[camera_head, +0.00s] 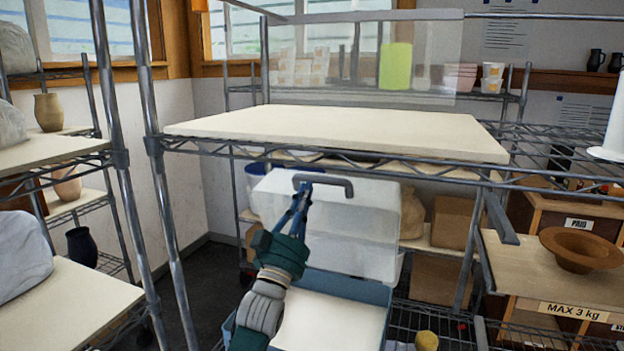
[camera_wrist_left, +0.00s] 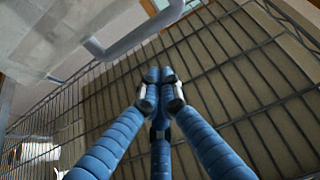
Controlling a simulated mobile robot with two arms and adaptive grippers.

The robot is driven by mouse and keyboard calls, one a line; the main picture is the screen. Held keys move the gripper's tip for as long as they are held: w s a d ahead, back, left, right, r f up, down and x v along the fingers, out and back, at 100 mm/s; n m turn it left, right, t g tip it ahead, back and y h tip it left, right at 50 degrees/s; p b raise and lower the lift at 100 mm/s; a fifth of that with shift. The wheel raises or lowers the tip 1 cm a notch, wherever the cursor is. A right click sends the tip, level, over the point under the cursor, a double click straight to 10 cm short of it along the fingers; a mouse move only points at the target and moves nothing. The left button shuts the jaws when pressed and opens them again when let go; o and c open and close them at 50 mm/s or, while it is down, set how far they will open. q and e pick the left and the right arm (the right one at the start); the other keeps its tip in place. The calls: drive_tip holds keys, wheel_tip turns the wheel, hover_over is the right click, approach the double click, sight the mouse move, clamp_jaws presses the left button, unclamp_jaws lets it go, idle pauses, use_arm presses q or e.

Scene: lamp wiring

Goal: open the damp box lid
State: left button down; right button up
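The damp box (camera_head: 345,285) is a blue-grey tray on a low wire shelf, with a pale slab inside. Its translucent whitish lid (camera_head: 355,220) stands raised and steeply tilted behind the tray. A grey bar handle (camera_head: 337,182) is on the lid's upper edge; it also shows at the top of the left wrist view (camera_wrist_left: 125,42). My left gripper (camera_head: 302,190) is just by the handle's left part. In the left wrist view my left gripper (camera_wrist_left: 160,75) has its blue fingers together at the tips, with nothing visible between them and the handle beyond. My right gripper is not in view.
A pale shelf board (camera_head: 340,130) with a clear panel (camera_head: 365,55) lies close above the handle. A shelf post (camera_head: 170,200) stands left of my arm. A brown bowl (camera_head: 580,250) is on the right. Cardboard boxes (camera_head: 440,280) sit behind the lid.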

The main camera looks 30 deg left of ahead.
sight(318, 179)
use_arm(q)
drive_tip(key=w, duration=0.3)
drive_tip(key=w+a+r, duration=0.1)
drive_tip(key=w, duration=0.2)
drive_tip(key=w+a, duration=0.1)
drive_tip(key=w, duration=0.2)
drive_tip(key=shift+a+r+b, duration=0.1)
drive_tip(key=shift+r+b, duration=0.15)
drive_tip(key=shift+b, duration=0.1)
drive_tip(key=shift+w+r, duration=0.15)
drive_tip(key=shift+w, duration=0.3)
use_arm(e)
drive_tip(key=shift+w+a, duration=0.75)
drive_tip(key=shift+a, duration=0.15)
use_arm(q)
drive_tip(key=shift+s+r, duration=0.1)
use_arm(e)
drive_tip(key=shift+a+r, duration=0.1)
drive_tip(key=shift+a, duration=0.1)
